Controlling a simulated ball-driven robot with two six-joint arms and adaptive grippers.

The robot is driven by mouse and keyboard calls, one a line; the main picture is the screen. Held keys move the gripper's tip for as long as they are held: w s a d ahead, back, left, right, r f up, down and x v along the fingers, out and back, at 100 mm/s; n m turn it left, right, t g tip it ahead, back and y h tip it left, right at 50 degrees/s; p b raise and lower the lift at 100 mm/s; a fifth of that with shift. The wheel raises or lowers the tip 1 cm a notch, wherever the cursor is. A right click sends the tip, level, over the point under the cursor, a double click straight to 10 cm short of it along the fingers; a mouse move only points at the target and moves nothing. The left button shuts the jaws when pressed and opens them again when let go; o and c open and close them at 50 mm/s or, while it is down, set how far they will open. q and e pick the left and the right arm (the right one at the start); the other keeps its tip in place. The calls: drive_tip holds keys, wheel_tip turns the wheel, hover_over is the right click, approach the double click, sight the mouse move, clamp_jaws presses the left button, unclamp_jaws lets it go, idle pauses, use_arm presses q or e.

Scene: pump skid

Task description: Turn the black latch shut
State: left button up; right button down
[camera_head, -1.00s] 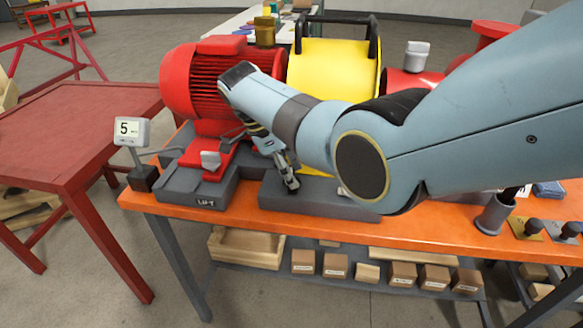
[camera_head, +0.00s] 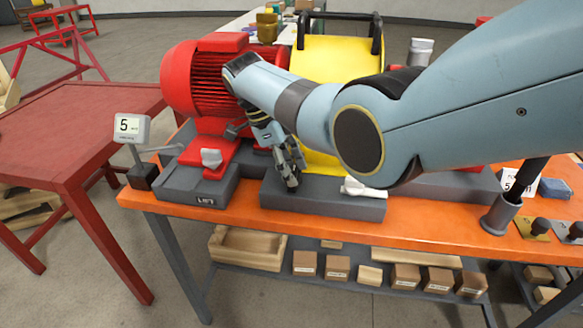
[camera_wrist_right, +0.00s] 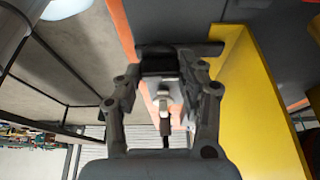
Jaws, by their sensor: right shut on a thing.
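My right gripper (camera_head: 291,184) points down at the front of the grey base block, in front of the yellow guard (camera_head: 322,62). In the right wrist view the gripper (camera_wrist_right: 165,62) has its fingers closed around a dark piece, which I take to be the black latch (camera_wrist_right: 158,62). A pale metal piece with a bolt-like end (camera_wrist_right: 164,102) shows between the fingers. In the head view the gripper covers the latch, so its angle is hard to tell. My left gripper is not in view.
A red motor (camera_head: 205,80) stands behind and left of the gripper. A white handle-like piece (camera_head: 362,189) lies on the grey base (camera_head: 325,207) to the right. A small display reading 5 (camera_head: 131,128) stands at the left edge of the orange bench (camera_head: 255,222).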

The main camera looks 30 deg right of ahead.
drive_tip(key=c, duration=0.8)
unclamp_jaws()
drive_tip(key=shift+o, duration=0.2)
drive_tip(key=shift+r, duration=0.1)
drive_tip(key=v, duration=1.2)
drive_tip(key=shift+s, duration=0.1)
